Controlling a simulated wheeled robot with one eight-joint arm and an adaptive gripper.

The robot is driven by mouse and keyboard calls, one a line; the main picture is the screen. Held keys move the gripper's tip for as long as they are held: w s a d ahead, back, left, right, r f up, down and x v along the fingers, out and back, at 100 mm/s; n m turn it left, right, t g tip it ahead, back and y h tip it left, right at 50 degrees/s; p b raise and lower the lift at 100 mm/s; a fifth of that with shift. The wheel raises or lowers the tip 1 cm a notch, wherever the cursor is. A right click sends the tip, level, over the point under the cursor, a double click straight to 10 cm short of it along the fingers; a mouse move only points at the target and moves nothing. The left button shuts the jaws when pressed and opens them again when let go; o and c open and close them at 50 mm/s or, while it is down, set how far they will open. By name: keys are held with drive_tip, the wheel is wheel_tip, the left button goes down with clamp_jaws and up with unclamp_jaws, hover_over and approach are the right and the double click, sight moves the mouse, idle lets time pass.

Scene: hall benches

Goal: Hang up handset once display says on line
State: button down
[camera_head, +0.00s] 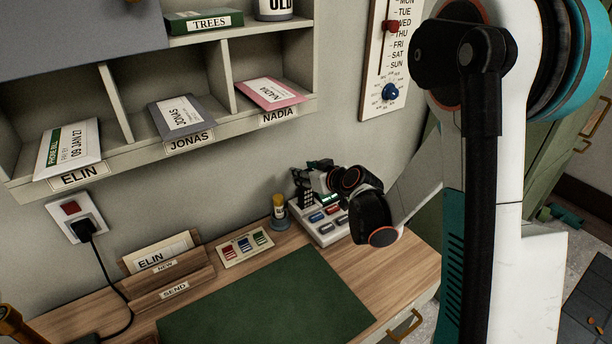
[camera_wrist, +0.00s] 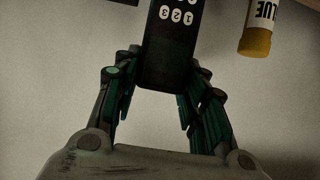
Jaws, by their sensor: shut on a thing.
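A dark handset (camera_wrist: 170,45) with white number keys is between the fingers of my gripper (camera_wrist: 160,100) in the wrist view. In the head view my gripper (camera_head: 322,176) is at the back right of the desk, shut on the handset (camera_head: 304,194), which stands roughly upright. The pale phone base (camera_head: 326,232) with coloured keys sits on the desk just below. A small greenish display (camera_head: 331,198) shows on it, partly behind my gripper; its words are too small to read. The handset appears raised above the base, but contact between them is hard to tell.
A glue stick (camera_head: 278,204) stands in a holder left of the phone, beside a card with coloured marks (camera_head: 245,247). A green mat (camera_head: 270,304) lies clear in front. Letter slots labelled NEW and SEND (camera_head: 172,291) stand left. Pigeonholes (camera_head: 120,96) hang above.

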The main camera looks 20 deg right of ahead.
drive_tip(key=c, duration=1)
unclamp_jaws()
drive_tip(key=shift+f, duration=0.1)
drive_tip(key=shift+r, duration=0.2)
drive_tip(key=shift+s+d+r, duration=0.1)
drive_tip(key=shift+s+r, duration=0.05)
drive_tip(key=shift+s, duration=0.15)
drive_tip(key=p+v, duration=0.3)
drive_tip(key=v, duration=0.8)
drive_tip(key=shift+s, duration=0.15)
